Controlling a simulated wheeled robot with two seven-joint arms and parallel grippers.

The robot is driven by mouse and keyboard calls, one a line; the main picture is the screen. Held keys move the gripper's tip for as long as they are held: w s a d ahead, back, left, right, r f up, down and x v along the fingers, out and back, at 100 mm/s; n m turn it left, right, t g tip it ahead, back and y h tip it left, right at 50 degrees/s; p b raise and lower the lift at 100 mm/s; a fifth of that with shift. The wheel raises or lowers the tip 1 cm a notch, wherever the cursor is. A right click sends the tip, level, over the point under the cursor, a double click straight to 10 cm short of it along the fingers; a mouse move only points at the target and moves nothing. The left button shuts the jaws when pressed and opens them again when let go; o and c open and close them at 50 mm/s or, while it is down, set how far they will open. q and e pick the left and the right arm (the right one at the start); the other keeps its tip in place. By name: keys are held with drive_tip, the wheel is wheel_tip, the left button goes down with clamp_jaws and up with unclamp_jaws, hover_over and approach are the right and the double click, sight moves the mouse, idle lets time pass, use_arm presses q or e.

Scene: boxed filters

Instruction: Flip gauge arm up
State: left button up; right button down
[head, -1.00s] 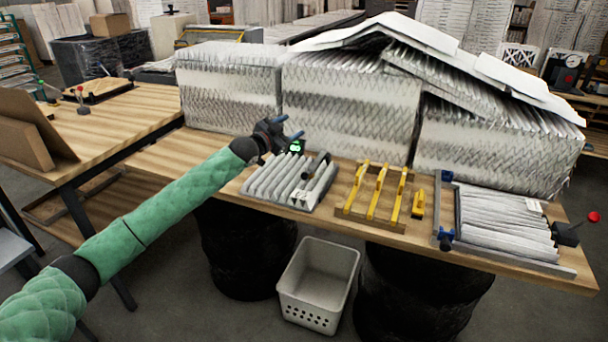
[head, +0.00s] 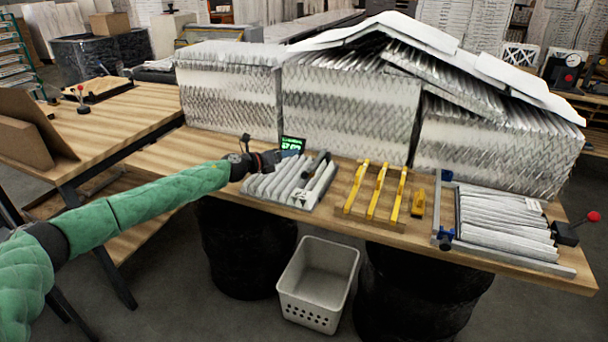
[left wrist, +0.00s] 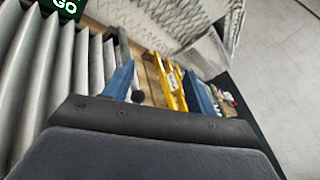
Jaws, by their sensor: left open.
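The gauge arm (head: 319,162) is a dark grey bar with a black knob, lying low over the right part of a grey pleated filter (head: 272,179) on the bench. In the left wrist view the gauge arm (left wrist: 123,48) runs down beside the left blue finger, with its round black knob (left wrist: 137,96) between the fingers. I cannot tell whether they touch. My left gripper (head: 288,156) is low over the back of the pleats, left of the gauge arm. Its blue fingers (left wrist: 160,82) are apart in the left wrist view. My right gripper is not in view.
A small screen with green text (head: 292,144) stands just behind the gripper; it reads GO in the left wrist view (left wrist: 63,5). Tall filter stacks (head: 350,105) close off the back. A yellow-barred rack (head: 370,205) stands to the right. A white basket (head: 318,285) is on the floor.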

sight(304, 173)
use_arm(q)
drive_tip(key=f+m, duration=0.1)
drive_tip(key=m, duration=0.1)
drive_tip(key=f+m+g, duration=0.1)
drive_tip(key=m, duration=0.2)
drive_tip(key=s+f+m+g, duration=0.1)
drive_tip(key=f+m, duration=0.1)
drive_tip(key=shift+s+f+y, duration=0.1)
drive_tip(key=shift+y, duration=0.2)
drive_tip(key=m, duration=0.2)
drive_tip(key=f+m, duration=0.1)
drive_tip(key=shift+s+f+m+g, duration=0.1)
drive_tip(key=shift+s+m+g, duration=0.2)
drive_tip(key=shift+s+f+m+y, duration=0.2)
drive_tip(key=shift+f+m+y, duration=0.1)
drive_tip(key=shift+m, duration=0.7)
drive_tip(key=shift+w+d, duration=0.15)
drive_tip(key=shift+d, duration=0.15)
drive_tip(key=p+x, duration=0.2)
drive_tip(key=x, duration=0.3)
drive_tip(key=shift+d, duration=0.15)
drive_tip(key=shift+f+p+x, duration=0.2)
drive_tip(key=shift+p+x, duration=0.25)
drive_tip(key=shift+x, duration=0.5)
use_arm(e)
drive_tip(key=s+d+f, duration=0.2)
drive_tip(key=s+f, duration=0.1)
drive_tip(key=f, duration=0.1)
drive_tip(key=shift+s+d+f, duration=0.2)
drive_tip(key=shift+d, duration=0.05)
